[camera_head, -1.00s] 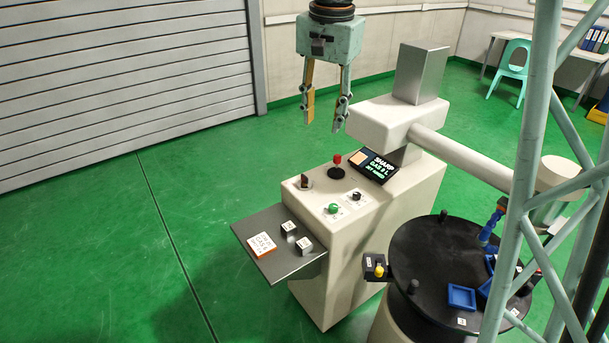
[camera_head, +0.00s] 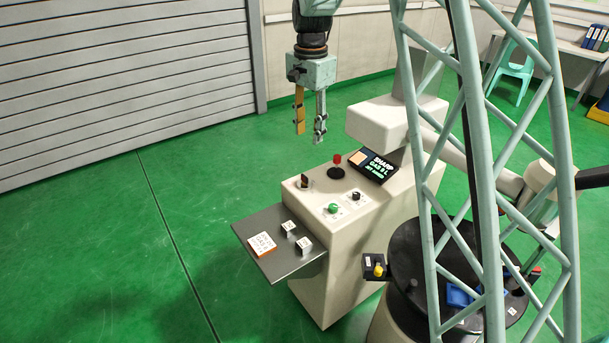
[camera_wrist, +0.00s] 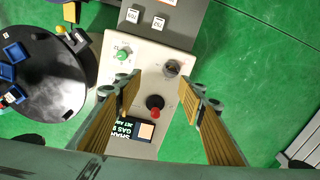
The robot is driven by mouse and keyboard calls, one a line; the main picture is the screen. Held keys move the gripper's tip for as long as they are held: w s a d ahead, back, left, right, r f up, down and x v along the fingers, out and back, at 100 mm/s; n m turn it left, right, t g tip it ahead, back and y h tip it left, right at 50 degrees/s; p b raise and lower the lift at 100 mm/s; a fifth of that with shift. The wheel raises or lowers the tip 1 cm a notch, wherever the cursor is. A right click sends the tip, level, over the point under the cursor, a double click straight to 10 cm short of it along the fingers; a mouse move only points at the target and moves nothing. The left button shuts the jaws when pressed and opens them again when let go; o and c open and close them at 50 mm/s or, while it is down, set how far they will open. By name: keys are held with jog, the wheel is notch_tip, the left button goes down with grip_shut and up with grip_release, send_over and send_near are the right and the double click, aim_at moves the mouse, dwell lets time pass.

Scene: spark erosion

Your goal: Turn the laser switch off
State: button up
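The cream console (camera_head: 335,255) carries several controls on its sloped top. A dark rotary switch (camera_head: 304,181) is at the left corner, also seen in the wrist view (camera_wrist: 171,68). A green knob (camera_head: 333,208) and a small black knob (camera_head: 356,196) sit along the front edge. A red-topped control (camera_head: 337,159) on a black base is at the back, also in the wrist view (camera_wrist: 154,102). I cannot read which control is labelled laser. My gripper (camera_head: 310,136) is open, empty, pointing down above the console's back left; its fingers show apart in the wrist view (camera_wrist: 160,86).
A display (camera_head: 373,167) and a cream machine head (camera_head: 385,118) stand right of my gripper. A grey shelf (camera_head: 265,225) with small blocks juts from the console's front left. A round black table (camera_head: 405,255) is at the right. The green floor on the left is clear.

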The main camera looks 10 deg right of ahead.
jog(key=m, duration=0.2)
send_over(304, 175)
notch_tip(304, 175, down, 9)
jog(key=shift+s+r+g+p, duration=0.1)
jog(key=shift+r+g+p, duration=0.05)
jog(key=shift+g+p, duration=0.15)
jog(key=shift+f+b, duration=1.4)
jog(key=shift+f, duration=5.5)
jog(key=c, duration=0.8)
